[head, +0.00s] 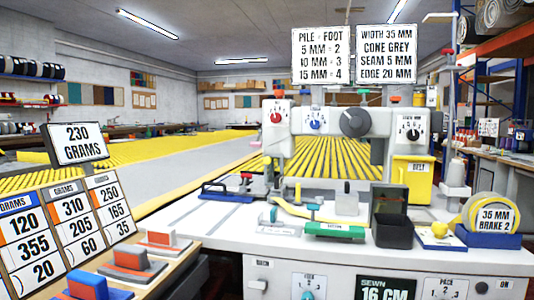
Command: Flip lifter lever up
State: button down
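No lever in view carries a label that I can read as lifter, so I cannot tell which part is the lifter lever. The grey-white sewing machine (336,160) stands on a white worktable (180,228). Small coloured tops stand on its head: a red one (278,93), a green one (364,92) and an orange-red one (394,99). A red-topped part (246,177) stands at the left of the machine bed, and a teal-topped part (312,209) stands in front. My gripper is not in view.
A yellow belt box (412,180), a dark open bin (393,231) and a yellow tape roll (488,213) on a blue base stand at right. A green block (335,231) lies in front. Weight boards (70,225) and coloured blocks (131,257) fill the lower left.

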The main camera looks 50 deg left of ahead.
aim_at(257, 145)
jog(key=u, duration=1.9)
jog(key=i+j+u, duration=0.15)
jog(key=i+j, duration=0.15)
jog(key=i, duration=0.15)
jog(key=i+j+u, duration=0.2)
jog(key=i, duration=0.3)
